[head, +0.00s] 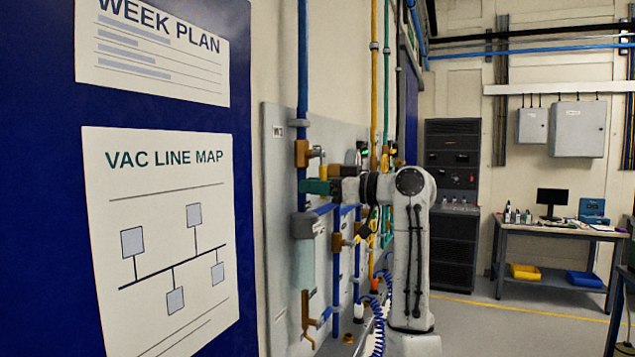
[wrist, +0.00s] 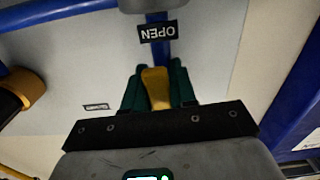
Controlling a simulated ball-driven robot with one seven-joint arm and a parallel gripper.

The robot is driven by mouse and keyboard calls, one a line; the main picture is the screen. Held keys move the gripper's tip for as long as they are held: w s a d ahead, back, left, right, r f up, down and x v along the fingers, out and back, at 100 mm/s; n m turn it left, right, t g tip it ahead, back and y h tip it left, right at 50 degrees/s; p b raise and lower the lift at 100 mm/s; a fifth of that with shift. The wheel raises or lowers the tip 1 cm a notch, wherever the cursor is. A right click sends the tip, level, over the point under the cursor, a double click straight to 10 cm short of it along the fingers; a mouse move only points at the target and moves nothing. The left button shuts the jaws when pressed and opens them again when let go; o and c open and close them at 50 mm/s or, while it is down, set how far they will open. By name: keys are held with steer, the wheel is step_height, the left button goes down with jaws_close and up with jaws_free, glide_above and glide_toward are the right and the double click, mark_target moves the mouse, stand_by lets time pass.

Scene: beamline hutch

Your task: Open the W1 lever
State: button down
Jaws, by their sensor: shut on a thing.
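A yellow lever (wrist: 156,92) sits between the dark green fingers of my gripper (wrist: 157,76) in the wrist view, with a finger on either side. My gripper is shut on it. Above the lever in that view is a black OPEN label (wrist: 158,32), upside down, by a blue pipe. In the head view my gripper (head: 316,187) reaches left to the valve panel (head: 276,185). A yellow lever part (head: 323,171) shows just above the fingers, below a brass valve body (head: 302,153). I cannot read a W1 tag here.
Blue, yellow and green pipes with other brass valves (head: 338,242) crowd the panel around my arm. A coiled blue hose (head: 379,335) hangs below. A black rack (head: 453,190) and a workbench (head: 550,230) stand farther back. The floor at right is partly clear.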

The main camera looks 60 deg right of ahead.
steer(key=shift+a+f+m, duration=0.15)
steer(key=shift+a+m, duration=0.05)
steer(key=shift+m, duration=0.2)
steer(key=c, duration=1)
jaws_free()
steer(key=s+b, duration=0.2)
steer(key=s, duration=0.8)
steer(key=shift+s+d, duration=0.35)
steer(key=shift+s, duration=0.05)
